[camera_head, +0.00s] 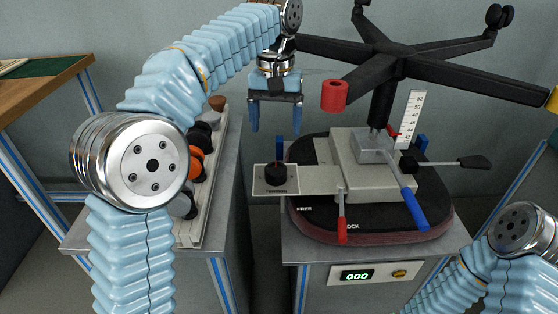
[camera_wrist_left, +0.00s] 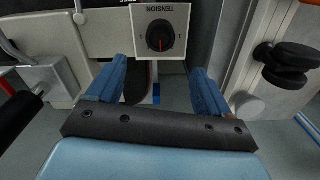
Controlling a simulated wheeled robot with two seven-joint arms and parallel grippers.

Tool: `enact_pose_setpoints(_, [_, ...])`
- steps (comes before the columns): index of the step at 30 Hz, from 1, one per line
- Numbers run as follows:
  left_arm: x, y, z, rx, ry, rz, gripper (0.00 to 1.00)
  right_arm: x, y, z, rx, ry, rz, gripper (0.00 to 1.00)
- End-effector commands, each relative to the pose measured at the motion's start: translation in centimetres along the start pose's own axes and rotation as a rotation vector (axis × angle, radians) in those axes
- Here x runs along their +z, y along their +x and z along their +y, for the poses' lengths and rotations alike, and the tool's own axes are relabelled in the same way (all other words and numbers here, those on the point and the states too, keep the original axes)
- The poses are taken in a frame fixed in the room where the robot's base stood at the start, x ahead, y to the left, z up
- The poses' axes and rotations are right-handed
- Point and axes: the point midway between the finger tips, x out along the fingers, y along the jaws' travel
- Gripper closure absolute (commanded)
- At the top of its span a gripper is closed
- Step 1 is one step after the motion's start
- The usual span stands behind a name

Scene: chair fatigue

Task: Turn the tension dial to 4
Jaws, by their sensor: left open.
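The tension dial (camera_head: 276,174) is a round black knob on a pale plate at the left of the chair mechanism. In the left wrist view the fingers (camera_wrist_left: 158,75) are spread, apart from the dial. My right arm shows at the lower right, but its gripper is out of view.
The upturned chair seat (camera_head: 370,222) lies on a bench. A red-handled lever (camera_head: 342,217), a blue-handled lever (camera_head: 413,208) and a black lever (camera_head: 460,162) stick out. A red cylinder (camera_head: 334,96) is near my left gripper. A rack of casters (camera_head: 197,160) stands left.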

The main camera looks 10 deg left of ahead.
Motion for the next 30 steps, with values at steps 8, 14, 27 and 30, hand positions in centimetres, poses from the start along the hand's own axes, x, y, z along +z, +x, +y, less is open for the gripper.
enact_pose_setpoints(8, [0.1,6.7,0.0,-0.001,0.0,-0.003,0.2,0.0,2.0,0.9,0.002,0.003,0.002,1.0])
enact_pose_setpoints(14, [0.1,10.4,0.0,-0.001,0.0,-0.004,0.2,0.0,2.6,1.1,0.003,0.004,0.003,1.0])
enact_pose_setpoints(27, [0.0,12.4,0.0,0.0,0.0,-0.001,0.2,0.0,2.8,1.2,0.004,0.005,0.004,1.0])
enact_pose_setpoints(30, [0.0,12.4,0.0,0.0,0.0,-0.001,0.25,0.0,2.8,1.2,0.004,0.005,0.004,1.0])
